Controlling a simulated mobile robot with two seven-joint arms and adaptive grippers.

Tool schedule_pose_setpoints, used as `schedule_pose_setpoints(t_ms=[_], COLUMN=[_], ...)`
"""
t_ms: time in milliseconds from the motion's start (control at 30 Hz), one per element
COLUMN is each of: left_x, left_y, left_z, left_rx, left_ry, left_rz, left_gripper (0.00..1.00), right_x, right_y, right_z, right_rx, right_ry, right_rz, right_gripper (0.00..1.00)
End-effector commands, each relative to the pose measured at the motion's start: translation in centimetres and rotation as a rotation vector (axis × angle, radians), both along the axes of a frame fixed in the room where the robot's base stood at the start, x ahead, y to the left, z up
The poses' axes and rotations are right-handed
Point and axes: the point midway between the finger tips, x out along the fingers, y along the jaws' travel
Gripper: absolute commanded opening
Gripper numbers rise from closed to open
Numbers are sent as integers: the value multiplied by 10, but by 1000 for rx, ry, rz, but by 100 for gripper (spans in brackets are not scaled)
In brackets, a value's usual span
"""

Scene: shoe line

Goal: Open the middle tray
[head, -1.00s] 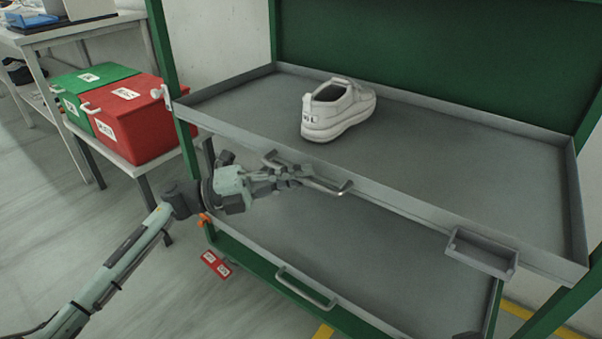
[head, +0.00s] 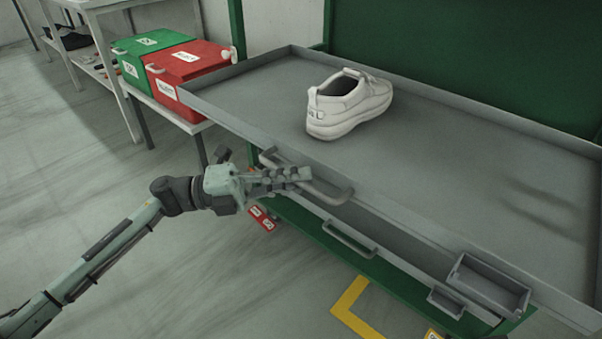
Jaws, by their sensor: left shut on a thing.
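The grey metal tray (head: 450,160) that bears a white shoe (head: 347,104) is pulled well out from the green rack. Its bar handle (head: 335,196) is on the front wall. My left gripper (head: 290,178) comes in from the left and is shut on the left part of this handle. The fingers hide some of the bar. A lower tray with its own handle (head: 350,238) shows below, mostly covered by the pulled tray. My right gripper is not in view.
A small grey open holder (head: 487,285) is fixed on the tray's front at right. A green box (head: 150,57) and a red box (head: 190,72) stand on a side table behind left. The floor at lower left is clear.

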Motion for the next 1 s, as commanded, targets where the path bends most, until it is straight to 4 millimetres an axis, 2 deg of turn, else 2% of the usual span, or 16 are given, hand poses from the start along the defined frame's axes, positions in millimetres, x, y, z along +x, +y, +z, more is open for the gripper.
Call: schedule_pose_setpoints(t_ms=[633, 667, 800, 1000], left_x=[-6, -6, -6, -6], left_y=[5, 5, 5, 5], left_z=[0, 0, 0, 0], left_rx=[0, 0, 0, -1], left_ry=[0, 0, 0, 0], left_rz=[1, 1, 1, 1], left_gripper=[0, 13, 31, 32], right_x=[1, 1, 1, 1], right_y=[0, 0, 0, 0], right_z=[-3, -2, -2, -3], right_rx=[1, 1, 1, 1], right_ry=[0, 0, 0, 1], right_rz=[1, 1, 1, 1], right_gripper=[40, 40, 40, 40])
